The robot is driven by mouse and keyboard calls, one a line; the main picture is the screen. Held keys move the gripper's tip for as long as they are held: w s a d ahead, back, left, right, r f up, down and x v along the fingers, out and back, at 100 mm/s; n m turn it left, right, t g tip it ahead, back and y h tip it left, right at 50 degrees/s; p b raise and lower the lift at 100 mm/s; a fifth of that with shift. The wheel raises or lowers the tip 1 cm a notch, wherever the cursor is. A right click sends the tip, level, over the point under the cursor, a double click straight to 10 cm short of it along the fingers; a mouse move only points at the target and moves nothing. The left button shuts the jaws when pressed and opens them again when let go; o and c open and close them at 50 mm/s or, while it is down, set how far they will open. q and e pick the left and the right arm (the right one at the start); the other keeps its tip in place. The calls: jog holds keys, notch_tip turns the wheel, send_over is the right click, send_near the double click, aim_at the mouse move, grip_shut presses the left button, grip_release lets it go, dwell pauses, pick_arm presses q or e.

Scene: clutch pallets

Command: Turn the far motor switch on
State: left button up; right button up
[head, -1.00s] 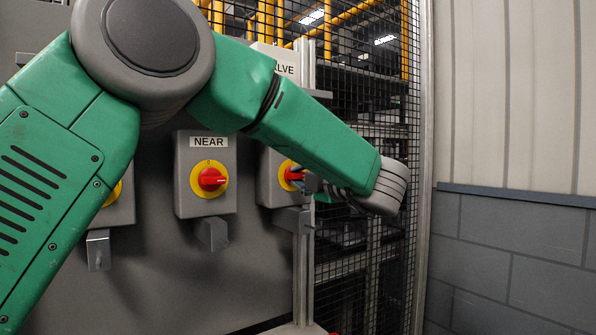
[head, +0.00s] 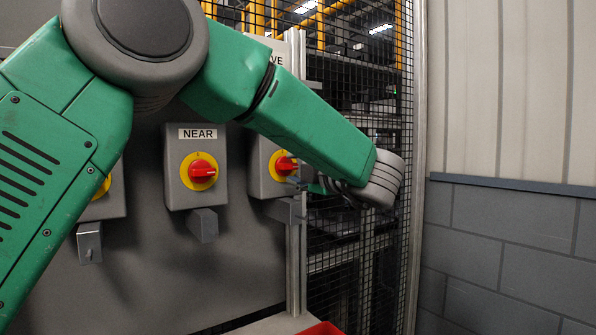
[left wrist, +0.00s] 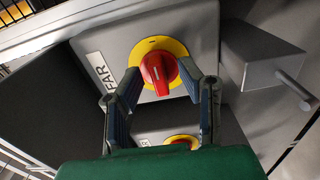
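The far motor switch is a red knob (left wrist: 160,73) on a yellow disc, on a grey box labelled FAR; the knob also shows in the head view (head: 286,165). My left gripper (left wrist: 160,80) is open, with one fingertip on each side of the knob near the disc's edge. Gaps show between the fingers and the knob; contact cannot be seen. In the head view, my left gripper (head: 314,184) is just right of the far switch, partly hidden by my wrist. The far label is hidden there. My right gripper is not in view.
The near switch (head: 202,171) is left of the far one, with another box (head: 104,202) partly behind my arm. Grey brackets (head: 203,226) stick out below the boxes. A metal post (head: 295,262) and mesh fence stand to the right. A red container (head: 322,329) shows at the bottom.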

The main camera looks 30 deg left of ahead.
pick_arm(q)
jog(key=shift+s+d, duration=0.15)
jog(key=shift+d, duration=0.1)
jog(key=v, duration=1.1)
jog(key=shift+f, duration=0.2)
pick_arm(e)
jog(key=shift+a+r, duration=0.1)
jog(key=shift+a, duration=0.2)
pick_arm(q)
jog(key=shift+d+f, duration=0.1)
jog(key=shift+d, duration=0.05)
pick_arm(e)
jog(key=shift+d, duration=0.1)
